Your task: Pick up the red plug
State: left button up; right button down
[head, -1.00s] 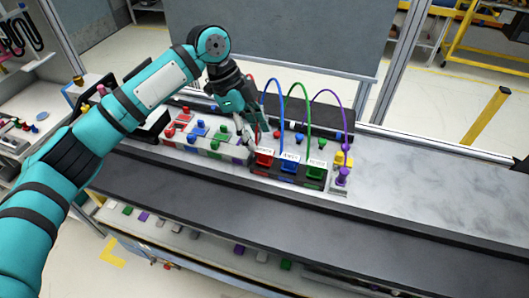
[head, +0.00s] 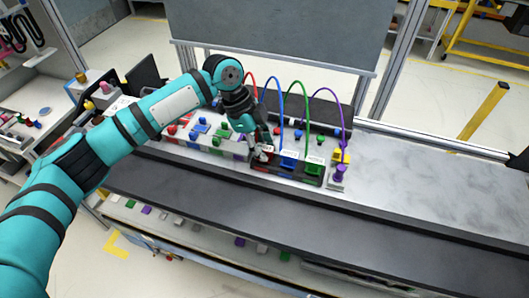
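The red plug (head: 264,157) is at the left end of a row on a dark block (head: 300,178) on the bench, beside a blue plug (head: 288,164) and a green plug (head: 313,168). A red cable arches up behind it. My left gripper (head: 261,152) is right over the red plug, its fingers pointing down and covering most of it. The fingertips are small and overlap the plug, so I cannot tell whether they are closed on it. My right gripper is not in view.
Blue, green and purple cables arch up just right of my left gripper. A purple plug (head: 339,173) and yellow part (head: 342,155) stand at the module's right end. A panel with coloured switches (head: 200,129) lies left. The bench to the right (head: 430,185) is clear.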

aim_at(267, 148)
pick_arm(q)
grip_shut()
jog(key=shift+r+b, duration=0.4)
jog(key=shift+r, duration=0.05)
notch_tip(267, 148, up, 2)
jog(key=shift+r+b, duration=0.1)
jog(key=shift+b, duration=0.6)
jog(key=s+a+r+b, duration=0.1)
jog(key=s+b, duration=0.3)
jog(key=s, duration=1.2)
jog(key=shift+r, duration=0.45)
jog(key=shift+r, duration=0.1)
